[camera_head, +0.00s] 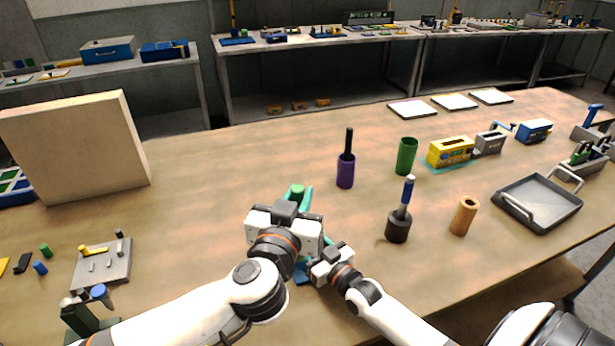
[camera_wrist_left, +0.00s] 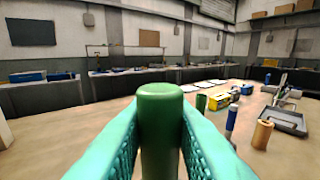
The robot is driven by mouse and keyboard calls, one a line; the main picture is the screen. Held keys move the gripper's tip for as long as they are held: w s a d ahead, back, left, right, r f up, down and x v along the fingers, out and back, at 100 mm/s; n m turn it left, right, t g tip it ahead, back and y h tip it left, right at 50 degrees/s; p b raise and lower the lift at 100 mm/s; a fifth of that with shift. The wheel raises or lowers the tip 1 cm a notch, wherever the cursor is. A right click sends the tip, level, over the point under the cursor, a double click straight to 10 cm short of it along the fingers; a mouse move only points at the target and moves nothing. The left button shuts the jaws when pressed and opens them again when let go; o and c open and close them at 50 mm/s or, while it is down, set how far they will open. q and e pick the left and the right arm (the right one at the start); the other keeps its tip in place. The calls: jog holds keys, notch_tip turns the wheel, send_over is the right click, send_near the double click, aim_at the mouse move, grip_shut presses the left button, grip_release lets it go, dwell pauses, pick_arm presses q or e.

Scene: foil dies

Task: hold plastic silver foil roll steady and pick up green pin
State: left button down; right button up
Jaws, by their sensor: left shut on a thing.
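My left gripper (camera_head: 299,192) is shut on a green pin (camera_head: 297,190), which stands upright between the teal fingers. In the left wrist view, the rounded top of the green pin (camera_wrist_left: 160,92) shows between the two finger pads; its lower part runs out of the picture. My right gripper (camera_head: 322,248) is low and close beside the left one, partly hidden behind it. Its teal fingers show only in part, so I cannot tell what is between them. I cannot make out a silver foil roll; the arms cover the table there.
A purple holder (camera_head: 345,172), green cup (camera_head: 407,156), black base with blue handle (camera_head: 398,229), tan tube (camera_head: 464,216) and grey tray (camera_head: 538,203) stand to the right. A peg plate (camera_head: 101,270) and upright board (camera_head: 75,148) are left. The middle left table is clear.

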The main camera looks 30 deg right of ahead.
pick_arm(q)
jog(key=v, duration=0.7)
jog(key=shift+s+a+f, duration=0.2)
jog(key=shift+s+a, duration=0.1)
pick_arm(e)
jog(key=o, duration=1.2)
jog(key=s, duration=0.8)
jog(key=s+d, duration=0.1)
jog(key=s, duration=0.3)
jog(key=shift+s, duration=0.1)
